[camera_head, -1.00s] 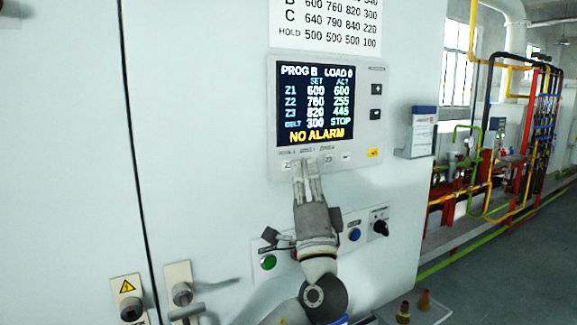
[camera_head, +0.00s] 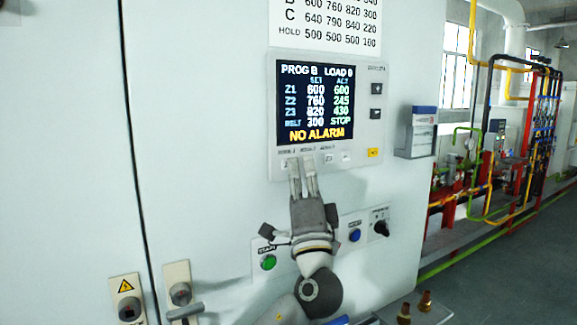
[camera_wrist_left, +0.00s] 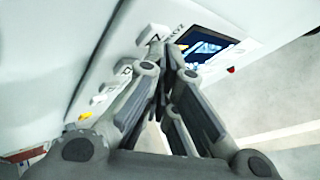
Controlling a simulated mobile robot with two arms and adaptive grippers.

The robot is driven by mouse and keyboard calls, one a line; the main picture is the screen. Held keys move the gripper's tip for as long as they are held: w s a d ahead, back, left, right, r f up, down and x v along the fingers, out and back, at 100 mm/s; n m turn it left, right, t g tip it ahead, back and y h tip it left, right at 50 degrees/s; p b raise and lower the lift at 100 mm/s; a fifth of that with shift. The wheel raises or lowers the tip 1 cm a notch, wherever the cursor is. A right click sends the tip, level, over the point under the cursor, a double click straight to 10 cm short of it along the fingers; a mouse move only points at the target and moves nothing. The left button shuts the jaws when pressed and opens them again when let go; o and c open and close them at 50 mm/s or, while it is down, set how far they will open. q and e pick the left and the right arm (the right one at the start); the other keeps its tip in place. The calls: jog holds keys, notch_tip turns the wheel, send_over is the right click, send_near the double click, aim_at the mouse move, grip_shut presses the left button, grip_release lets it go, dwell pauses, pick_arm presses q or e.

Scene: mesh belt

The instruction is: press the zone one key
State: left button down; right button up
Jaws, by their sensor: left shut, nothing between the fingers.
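The control panel (camera_head: 374,100) on the pale cabinet has a row of small keys under its screen. My left gripper (camera_head: 301,160) is shut and empty, pointing up at the left end of the row. In the left wrist view its fingertips (camera_wrist_left: 166,45) are close beside a pale key (camera_wrist_left: 154,33); I cannot tell whether they touch it. My right gripper is in neither view.
The lit screen (camera_head: 315,100) reads NO ALARM. A Z3 key (camera_head: 329,158) and a yellow key (camera_head: 373,153) are to the right. Below are a green button (camera_head: 268,262), a blue button (camera_head: 354,235) and a black knob (camera_head: 381,228). A small box (camera_head: 418,130) juts out at the right.

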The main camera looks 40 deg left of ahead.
pick_arm(q)
jog(key=shift+a, duration=0.15)
dwell(0.5)
jog(key=shift+s+d, duration=0.25)
jog(key=shift+d, duration=0.45)
jog(key=d, duration=0.1)
jog(key=s+d, duration=0.1)
jog(key=d, duration=0.1)
jog(key=s+d, duration=0.1)
jog(key=shift+d+b, duration=0.3)
jog(key=shift+b, duration=0.1)
